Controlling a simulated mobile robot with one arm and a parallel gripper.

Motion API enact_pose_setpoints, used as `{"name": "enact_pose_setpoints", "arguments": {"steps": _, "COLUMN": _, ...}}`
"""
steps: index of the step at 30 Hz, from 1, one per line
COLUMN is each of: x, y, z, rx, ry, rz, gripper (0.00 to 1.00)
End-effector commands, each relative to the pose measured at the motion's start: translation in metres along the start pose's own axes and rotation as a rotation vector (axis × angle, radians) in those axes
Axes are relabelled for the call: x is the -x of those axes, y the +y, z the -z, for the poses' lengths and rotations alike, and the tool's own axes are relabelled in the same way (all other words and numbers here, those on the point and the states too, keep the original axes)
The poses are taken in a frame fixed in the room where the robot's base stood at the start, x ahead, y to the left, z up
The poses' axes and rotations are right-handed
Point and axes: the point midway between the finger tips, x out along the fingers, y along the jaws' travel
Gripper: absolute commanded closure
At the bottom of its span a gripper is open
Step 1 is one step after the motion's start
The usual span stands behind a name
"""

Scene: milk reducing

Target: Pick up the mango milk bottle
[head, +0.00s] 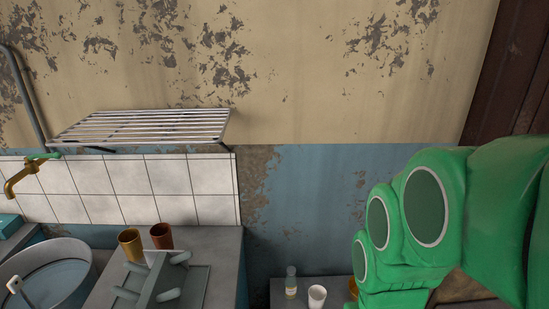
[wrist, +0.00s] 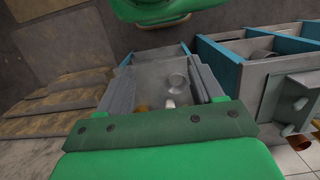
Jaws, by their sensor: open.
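A small pale bottle (head: 291,283) with a greyish cap and a yellowish label stands on a low grey surface at the bottom of the head view. Its label is too small to read. A white cup (head: 317,296) stands just right of it. My gripper (wrist: 165,62) shows in the wrist view as green parts at the top and bottom edges, open, with nothing between them. Beyond it is a grey surface with a whitish cup (wrist: 177,83) and a small white item (wrist: 170,103); I cannot tell if that item is the bottle. In the head view my gripper's fingertips are out of sight.
Left are a counter with two cups (head: 131,244) (head: 161,236), a grey dish rack (head: 165,285) and a round basin (head: 48,270). A metal wall rack (head: 145,126) hangs above. A gap separates counter and low surface.

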Motion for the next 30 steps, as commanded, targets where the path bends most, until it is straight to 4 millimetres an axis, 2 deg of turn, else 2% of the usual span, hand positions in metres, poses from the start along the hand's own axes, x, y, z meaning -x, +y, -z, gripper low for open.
{"name": "enact_pose_setpoints", "arguments": {"steps": 7, "x": -0.001, "y": 0.001, "z": 0.005, "rx": 0.000, "ry": 0.004, "rz": -0.002, "gripper": 0.34}}
{"name": "enact_pose_setpoints", "arguments": {"steps": 11, "x": -0.005, "y": 0.005, "z": 0.026, "rx": -0.003, "ry": 0.032, "rz": -0.012, "gripper": 0.34}}
{"name": "enact_pose_setpoints", "arguments": {"steps": 30, "x": -0.048, "y": 0.039, "z": 0.214, "rx": 0.027, "ry": 0.313, "rz": -0.105, "gripper": 0.34}}
